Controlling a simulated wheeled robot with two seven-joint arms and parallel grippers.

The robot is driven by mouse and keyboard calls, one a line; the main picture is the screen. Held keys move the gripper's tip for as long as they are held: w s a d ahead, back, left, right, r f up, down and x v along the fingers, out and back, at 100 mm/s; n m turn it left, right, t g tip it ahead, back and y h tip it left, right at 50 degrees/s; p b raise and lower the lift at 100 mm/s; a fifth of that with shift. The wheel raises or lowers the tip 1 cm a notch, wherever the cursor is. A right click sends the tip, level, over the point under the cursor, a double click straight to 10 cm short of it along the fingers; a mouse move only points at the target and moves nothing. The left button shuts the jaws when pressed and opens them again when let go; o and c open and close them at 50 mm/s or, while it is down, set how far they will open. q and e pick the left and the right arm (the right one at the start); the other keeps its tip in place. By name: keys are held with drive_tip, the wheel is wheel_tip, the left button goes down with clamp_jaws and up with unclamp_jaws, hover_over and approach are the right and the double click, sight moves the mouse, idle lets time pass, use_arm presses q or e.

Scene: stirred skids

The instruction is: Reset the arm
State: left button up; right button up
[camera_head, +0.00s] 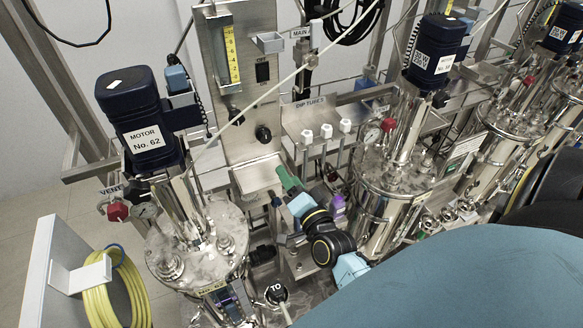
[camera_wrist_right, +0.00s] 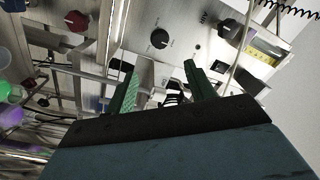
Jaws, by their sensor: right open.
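My right arm reaches up from the lower right in the head view. My right gripper (camera_head: 287,178) has green fingers and is at the right edge of a shallow metal tray (camera_head: 258,174) on the skid panel. I cannot tell whether it touches the tray. In the right wrist view the two green fingers of this gripper (camera_wrist_right: 162,68) stand wide apart, with nothing clearly held. A small dark shape shows between them, and its distance is unclear. My left gripper is not in view.
A vessel with blue motor No. 62 (camera_head: 134,115) stands left of my arm; another vessel (camera_head: 393,175) stands close on its right. White-capped dip tubes (camera_head: 326,131) and a purple-topped bottle (camera_head: 338,205) are nearby. A yellow hose coil (camera_head: 118,290) hangs at lower left.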

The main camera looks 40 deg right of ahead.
idle(0.3)
drive_tip(key=s+a+f+n+g+y, duration=0.4)
drive_tip(key=s+a+n+g+y, duration=0.25)
drive_tip(key=a+n, duration=0.3)
drive_tip(key=s+n+g+h, duration=0.2)
drive_tip(key=s+n+g, duration=0.5)
drive_tip(key=s, duration=0.7)
wheel_tip(320, 180, down, 34)
drive_tip(key=s+g+b, duration=0.2)
drive_tip(key=b, duration=0.6)
drive_tip(key=s+d+f+g+b, duration=0.1)
drive_tip(key=s+d+f+b, duration=0.2)
drive_tip(key=s+f, duration=1.3)
wheel_tip(320, 180, down, 4)
drive_tip(key=b, duration=0.3)
drive_tip(key=shift+h+b, duration=0.3)
drive_tip(key=shift+h, duration=0.05)
drive_tip(key=shift+s+m+g, duration=0.1)
drive_tip(key=shift+m+g, duration=0.15)
